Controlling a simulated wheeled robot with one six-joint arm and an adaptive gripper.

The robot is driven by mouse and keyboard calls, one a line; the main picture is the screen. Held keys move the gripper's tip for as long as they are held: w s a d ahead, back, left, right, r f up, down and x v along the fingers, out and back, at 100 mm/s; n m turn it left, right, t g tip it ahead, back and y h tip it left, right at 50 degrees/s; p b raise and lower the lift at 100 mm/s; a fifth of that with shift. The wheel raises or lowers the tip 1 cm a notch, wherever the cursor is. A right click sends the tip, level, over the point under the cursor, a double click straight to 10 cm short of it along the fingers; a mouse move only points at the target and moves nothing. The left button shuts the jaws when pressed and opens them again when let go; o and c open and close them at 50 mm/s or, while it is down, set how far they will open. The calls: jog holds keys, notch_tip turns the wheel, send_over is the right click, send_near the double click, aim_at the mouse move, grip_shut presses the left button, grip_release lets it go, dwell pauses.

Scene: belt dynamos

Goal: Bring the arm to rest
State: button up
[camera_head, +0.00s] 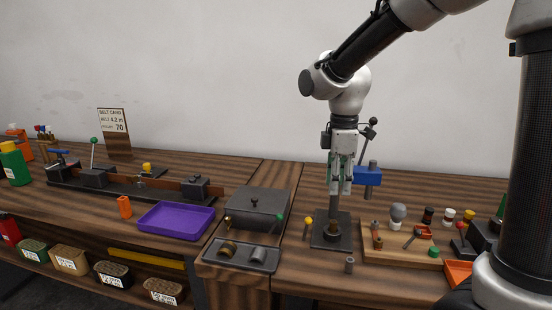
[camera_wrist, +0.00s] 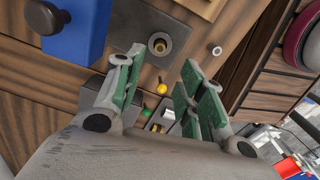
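My gripper (camera_head: 341,190) hangs from my arm over the right-hand bench, fingers pointing down. In the wrist view its green-padded fingers (camera_wrist: 157,86) are apart, with nothing held between them. Close by is a bench stand with a dark square base (camera_head: 323,238), an upright post and a blue head (camera_head: 368,176) with a dark knob. The blue head shows at the upper left of the wrist view (camera_wrist: 78,35). My gripper overlaps the stand in the head view; I cannot tell the exact gap.
A grey lidded box (camera_head: 262,204), a dark tray (camera_head: 240,254) and a purple tray (camera_head: 176,221) lie to the left. A wooden board (camera_head: 385,254) with several small parts lies right. A yellow-knobbed lever (camera_head: 308,222) stands beside the base. The wall behind is bare.

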jog(key=s+d+r+m+t, duration=0.2)
jog(key=s+d+m, duration=0.5)
jog(key=s+m, duration=0.1)
jog(key=s+d+r+m+t, duration=0.2)
jog(key=s+d+r+m, duration=0.1)
jog(key=s+d+m, duration=0.5)
jog(key=s, duration=0.3)
jog(key=shift+r, duration=0.35)
